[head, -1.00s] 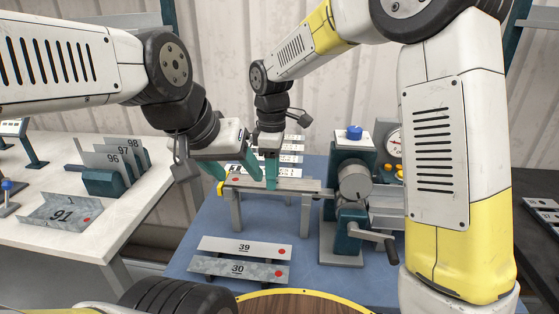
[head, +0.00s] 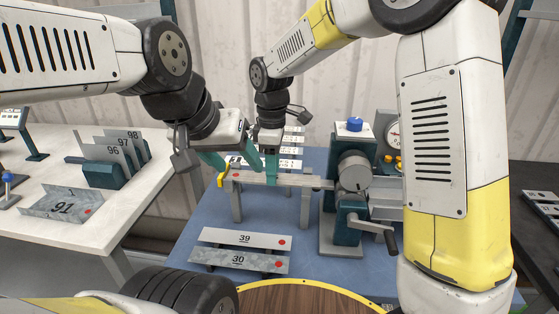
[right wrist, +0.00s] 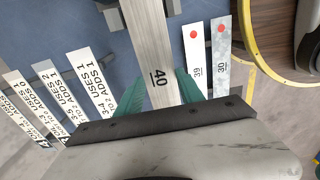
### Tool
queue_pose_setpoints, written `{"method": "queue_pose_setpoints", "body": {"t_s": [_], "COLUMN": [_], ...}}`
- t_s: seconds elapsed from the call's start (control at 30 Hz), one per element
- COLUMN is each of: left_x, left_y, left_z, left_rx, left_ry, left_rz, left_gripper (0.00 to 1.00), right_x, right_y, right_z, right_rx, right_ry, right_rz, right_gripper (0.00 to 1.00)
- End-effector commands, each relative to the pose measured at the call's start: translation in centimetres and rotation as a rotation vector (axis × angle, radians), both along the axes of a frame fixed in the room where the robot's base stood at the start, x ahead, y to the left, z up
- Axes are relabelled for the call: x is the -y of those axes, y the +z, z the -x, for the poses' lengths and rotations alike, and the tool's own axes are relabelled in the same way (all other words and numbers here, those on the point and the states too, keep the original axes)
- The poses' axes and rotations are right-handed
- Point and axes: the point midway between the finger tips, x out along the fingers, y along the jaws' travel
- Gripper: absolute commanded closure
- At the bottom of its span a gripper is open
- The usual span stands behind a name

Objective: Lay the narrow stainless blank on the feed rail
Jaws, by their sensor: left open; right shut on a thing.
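The narrow stainless blank (right wrist: 150,45), marked 40, is a long bright strip between the fingers of my right gripper (right wrist: 157,92). In the head view the right gripper (head: 271,172) is shut on it over the feed rail (head: 307,184), a narrow raised bar on legs. The blank lies along the rail; whether it rests on it or hangs just above, I cannot tell. My left gripper (head: 230,160) is open and empty, above the rail's left end beside a yellow piece (head: 222,181).
Blanks 39 (head: 226,236) and 30 (head: 218,257) lie in front on the blue table (head: 290,218). The bender with its crank (head: 340,230) stands right of the rail. Labelled cards (right wrist: 90,75) lie behind it. A side table at left holds plate 91 (head: 48,203) and racked plates (head: 125,140).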

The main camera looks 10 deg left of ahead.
Motion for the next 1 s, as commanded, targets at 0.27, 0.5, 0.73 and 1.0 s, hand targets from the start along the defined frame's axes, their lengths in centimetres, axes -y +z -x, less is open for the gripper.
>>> {"method": "queue_pose_setpoints", "body": {"t_s": [0.27,0.5,0.73,1.0], "left_x": [0.0,0.0,0.0,0.0], "left_y": [0.0,0.0,0.0,0.0], "left_z": [0.0,0.0,0.0,0.0], "left_rx": [0.000,0.000,0.000,0.000], "left_ry": [0.000,0.000,0.000,0.000], "left_rz": [0.000,0.000,0.000,0.000], "left_gripper": [0.41,0.41,0.41,0.41], "right_x": [0.0,0.0,0.0,0.0], "right_y": [-0.1,-0.1,0.1,3.9], "right_z": [0.0,0.0,0.0,-0.1], "right_rx": [0.000,0.001,0.001,0.004], "right_ry": [0.000,0.000,0.000,-0.001], "right_rz": [0.000,0.000,0.000,-0.003], "right_gripper": [0.97,0.30,0.30,0.30]}}
